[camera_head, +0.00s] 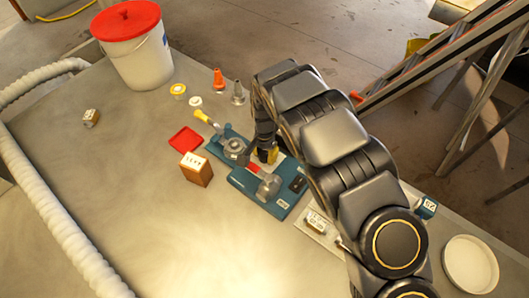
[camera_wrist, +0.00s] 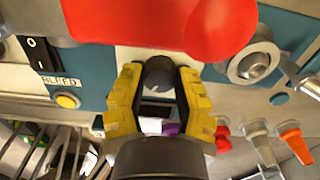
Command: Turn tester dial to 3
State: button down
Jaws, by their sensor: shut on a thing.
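The tester is a teal panel (camera_wrist: 100,50) in the wrist view. In the head view its teal base (camera_head: 247,181) lies on the table, below and left of my arm. The dial is a dark round knob (camera_wrist: 159,72) in front of a pale plate on that panel. My gripper (camera_wrist: 159,80) has its yellow-padded fingers on both sides of the knob and is shut on it. In the head view my gripper (camera_head: 268,154) points down at the panel and covers the dial. No dial numbers or pointer can be read.
A red handle (camera_wrist: 222,25) hangs close above the knob in the wrist view. A black rocker switch (camera_wrist: 38,54) and a yellow button (camera_wrist: 67,101) are at left. A metal ring fitting (camera_wrist: 250,63) is at right. A wooden block (camera_head: 196,170) stands beside the base.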

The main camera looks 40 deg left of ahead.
aim_at(264, 154)
jog(key=m, duration=0.5)
jog(key=shift+s+f+m, duration=0.1)
jog(key=shift+m, duration=0.3)
dwell(0.4)
jog(key=c, duration=0.7)
grip_release()
jog(key=shift+o, duration=0.2)
jog(key=shift+r, duration=0.2)
notch_tip(264, 154, up, 12)
jog(key=shift+f, duration=0.15)
